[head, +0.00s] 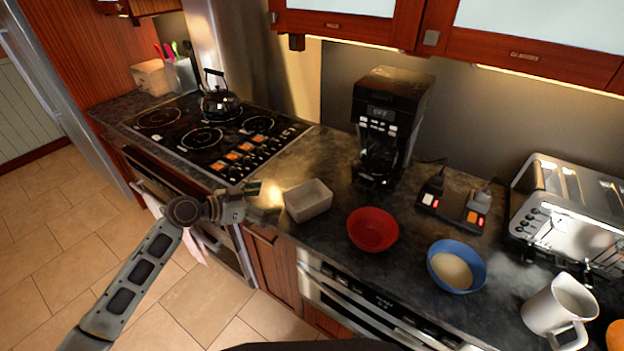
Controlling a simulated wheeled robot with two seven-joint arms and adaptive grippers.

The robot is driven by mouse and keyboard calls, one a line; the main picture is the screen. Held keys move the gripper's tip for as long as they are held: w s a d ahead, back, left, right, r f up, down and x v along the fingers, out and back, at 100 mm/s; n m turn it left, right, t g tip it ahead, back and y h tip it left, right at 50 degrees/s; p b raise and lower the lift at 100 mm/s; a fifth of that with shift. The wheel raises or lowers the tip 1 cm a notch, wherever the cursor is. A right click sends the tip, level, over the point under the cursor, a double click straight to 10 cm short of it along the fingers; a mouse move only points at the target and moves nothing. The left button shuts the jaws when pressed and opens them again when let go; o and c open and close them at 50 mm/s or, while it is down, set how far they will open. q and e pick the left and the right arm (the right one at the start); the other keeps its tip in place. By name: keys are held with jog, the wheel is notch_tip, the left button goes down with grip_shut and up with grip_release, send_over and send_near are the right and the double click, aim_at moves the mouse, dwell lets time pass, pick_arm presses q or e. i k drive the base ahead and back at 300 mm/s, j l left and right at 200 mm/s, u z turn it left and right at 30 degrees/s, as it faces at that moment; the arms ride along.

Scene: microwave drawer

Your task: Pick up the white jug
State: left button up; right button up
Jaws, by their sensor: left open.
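The white jug (560,305) stands upright on the dark counter at the lower right, with its handle towards the lower right. My left gripper (268,202) is at the counter's front edge, left of the white rectangular dish. It is open with nothing between its fingers. It is far to the left of the jug, with the dish and two bowls between them. My right gripper is not in view.
A white dish (309,200), a red bowl (372,230) and a blue bowl (457,266) stand along the counter. Behind are a coffee maker (390,115), a power strip (453,208) and a toaster (575,210). An orange object (615,335) is right of the jug. A kettle (219,100) sits on the stove.

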aim_at(564, 303)
jog(key=z, duration=2.2)
